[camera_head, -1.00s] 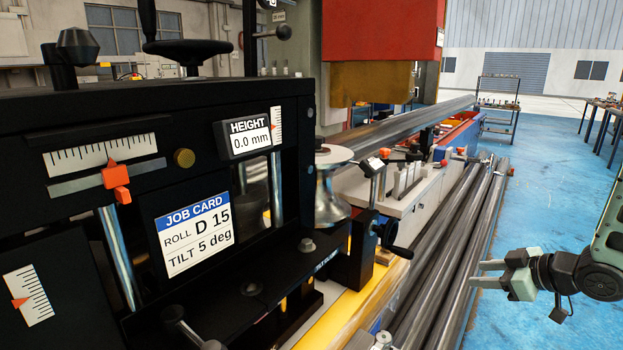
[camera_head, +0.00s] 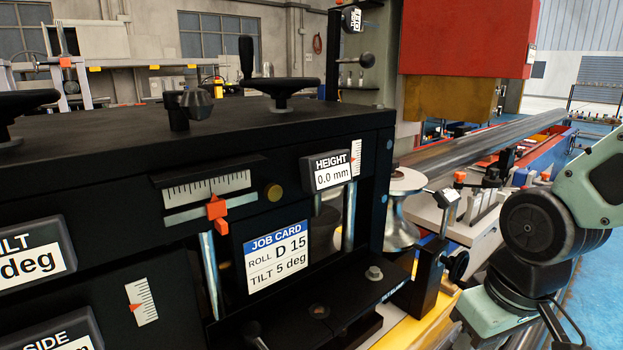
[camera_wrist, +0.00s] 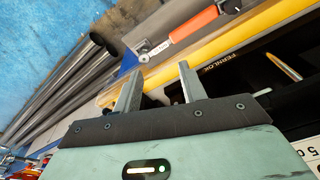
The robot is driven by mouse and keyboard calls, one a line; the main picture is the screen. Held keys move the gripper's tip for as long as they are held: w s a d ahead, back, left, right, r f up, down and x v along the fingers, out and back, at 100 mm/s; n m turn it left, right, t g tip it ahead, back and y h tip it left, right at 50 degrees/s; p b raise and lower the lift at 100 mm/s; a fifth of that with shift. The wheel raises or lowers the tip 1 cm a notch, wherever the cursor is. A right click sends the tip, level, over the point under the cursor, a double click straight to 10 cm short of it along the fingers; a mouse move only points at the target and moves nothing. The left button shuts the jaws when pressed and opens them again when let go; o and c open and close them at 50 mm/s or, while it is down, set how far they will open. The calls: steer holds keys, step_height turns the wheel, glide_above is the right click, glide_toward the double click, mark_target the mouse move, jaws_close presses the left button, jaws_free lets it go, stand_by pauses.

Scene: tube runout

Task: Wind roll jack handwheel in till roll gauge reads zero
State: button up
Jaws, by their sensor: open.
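A small dark handwheel (camera_head: 456,265) sits on a black post beside the concave metal roll (camera_head: 405,208) at the right end of the black machine; I take it for the roll jack's. A small readout box (camera_head: 447,198) above it is seen at a slant, too small to read. Larger black handwheels (camera_head: 283,88) stand on the machine top. My gripper (camera_wrist: 158,88) is open and empty in the wrist view, its two fingers spread over the yellow beam. In the head view my wrist is low at the right, near the small handwheel, with the fingertips out of sight.
The black machine (camera_head: 120,160) fills the left, with a HEIGHT readout (camera_head: 332,171) at 0.0 mm and a job card (camera_head: 277,257) reading roll D 15, tilt 5 deg. The wrist view shows an orange-and-metal part (camera_wrist: 195,25), yellow beam (camera_wrist: 225,48) and dark pipes (camera_wrist: 65,85).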

steer(key=s+a+r+n+g+p, duration=0.1)
steer(key=s+a+r+n+p, duration=0.3)
steer(key=s+a+r, duration=0.3)
steer(key=shift+s+a+r+g+p, duration=0.3)
steer(key=shift+s+a+r+p, duration=0.15)
steer(key=shift+s+a, duration=0.55)
steer(key=shift+s+d, duration=0.1)
steer(key=shift+d, duration=0.2)
